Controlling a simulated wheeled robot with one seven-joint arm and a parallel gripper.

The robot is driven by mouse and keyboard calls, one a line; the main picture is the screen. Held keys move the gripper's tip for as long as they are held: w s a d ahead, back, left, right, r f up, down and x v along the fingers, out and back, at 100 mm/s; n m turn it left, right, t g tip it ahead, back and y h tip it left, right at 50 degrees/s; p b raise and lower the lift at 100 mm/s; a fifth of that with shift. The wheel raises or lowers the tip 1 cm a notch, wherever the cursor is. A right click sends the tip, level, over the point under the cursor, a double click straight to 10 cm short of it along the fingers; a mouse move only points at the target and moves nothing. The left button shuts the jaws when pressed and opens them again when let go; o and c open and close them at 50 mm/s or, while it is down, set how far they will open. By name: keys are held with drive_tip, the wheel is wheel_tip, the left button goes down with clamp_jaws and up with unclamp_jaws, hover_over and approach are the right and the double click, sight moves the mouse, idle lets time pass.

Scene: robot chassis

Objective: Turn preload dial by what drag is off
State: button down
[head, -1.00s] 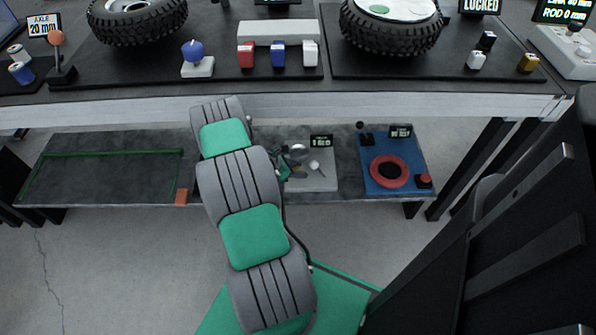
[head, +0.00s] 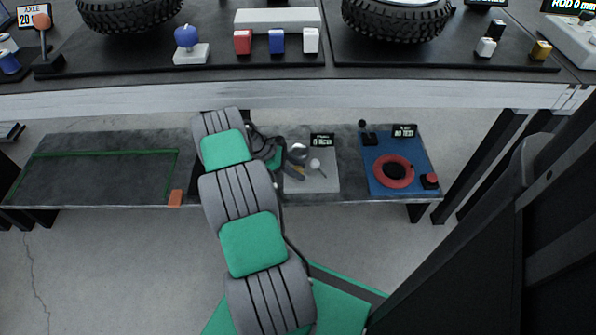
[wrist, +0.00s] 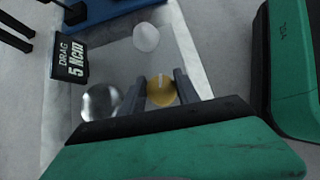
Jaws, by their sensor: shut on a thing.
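The yellow preload dial (wrist: 161,93), with a pale mark on top, sits on a light grey plate (wrist: 188,64) in the wrist view. My gripper (wrist: 160,86) has one finger on each side of the dial and is shut on it. The drag display (wrist: 71,60) beside the plate reads 5 Ncm. In the head view the plate (head: 325,181) lies on the low shelf, with the display (head: 322,140) at its back edge, too small to read surely. My gripper is partly hidden behind my arm there.
A shiny round part (wrist: 101,102) stands close left of my gripper, and a white knob (wrist: 146,38) stands beyond the dial. A blue panel with a red ring (head: 394,170) lies to the right on the shelf. The upper bench (head: 300,96) overhangs behind my arm.

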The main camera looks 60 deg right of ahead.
drive_tip(key=shift+s, duration=0.1)
drive_tip(key=c, duration=0.9)
unclamp_jaws()
drive_tip(key=shift+w+r, duration=0.2)
drive_tip(key=shift+r, duration=0.05)
drive_tip(key=w+a, duration=0.1)
drive_tip(key=w, duration=0.2)
drive_tip(key=w+a, duration=0.2)
drive_tip(key=w, duration=0.2)
drive_tip(key=w+a, duration=0.1)
drive_tip(key=w, duration=0.3)
drive_tip(key=shift+a+p, duration=0.35)
drive_tip(key=shift+w+a+r, duration=0.1)
drive_tip(key=shift+w+a, duration=0.1)
drive_tip(key=shift+w, duration=0.05)
